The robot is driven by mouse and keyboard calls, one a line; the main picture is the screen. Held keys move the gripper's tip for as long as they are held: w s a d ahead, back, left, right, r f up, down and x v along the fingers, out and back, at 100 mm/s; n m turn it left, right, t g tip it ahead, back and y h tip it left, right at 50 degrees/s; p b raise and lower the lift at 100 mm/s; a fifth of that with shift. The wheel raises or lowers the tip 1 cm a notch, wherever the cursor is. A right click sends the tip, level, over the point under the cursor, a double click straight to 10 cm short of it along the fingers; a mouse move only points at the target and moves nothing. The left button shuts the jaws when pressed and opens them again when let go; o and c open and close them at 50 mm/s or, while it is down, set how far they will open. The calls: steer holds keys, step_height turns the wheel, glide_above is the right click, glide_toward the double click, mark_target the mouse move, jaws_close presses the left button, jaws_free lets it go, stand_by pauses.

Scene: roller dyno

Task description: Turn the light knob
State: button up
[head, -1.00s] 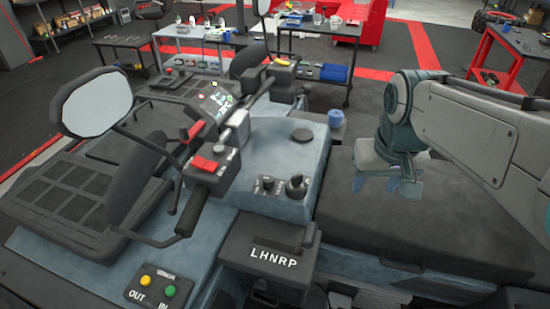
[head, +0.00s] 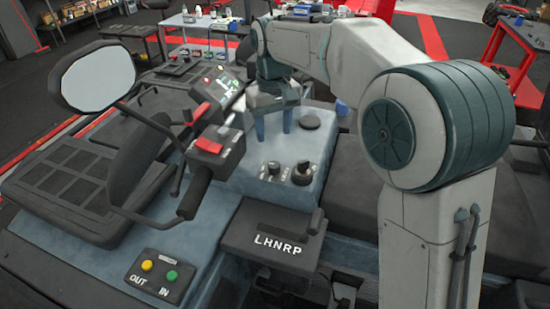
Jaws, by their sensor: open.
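A black rotary knob (head: 302,173) with a raised grip stands on the blue-grey console, likely the light knob; its label is too small to read. A smaller black switch (head: 271,168) sits just left of it on the same plate. My gripper (head: 273,131) points down over the console, behind the knob and a little to its left. Its two blue fingers are spread apart with nothing between them. It appears apart from the knob, but its height above the console is hard to tell.
A flat black round cap (head: 309,120) lies right of my fingers. Handlebars with a red switch (head: 207,145) and a mirror (head: 92,79) rise at left. A gear lever box marked LHNRP (head: 270,238) stands in front. A button box (head: 160,276) is at lower left.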

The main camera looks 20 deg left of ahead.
mark_target(274, 164)
step_height(274, 164, down, 11)
steer(key=shift+p, duration=0.35)
steer(key=c, duration=1)
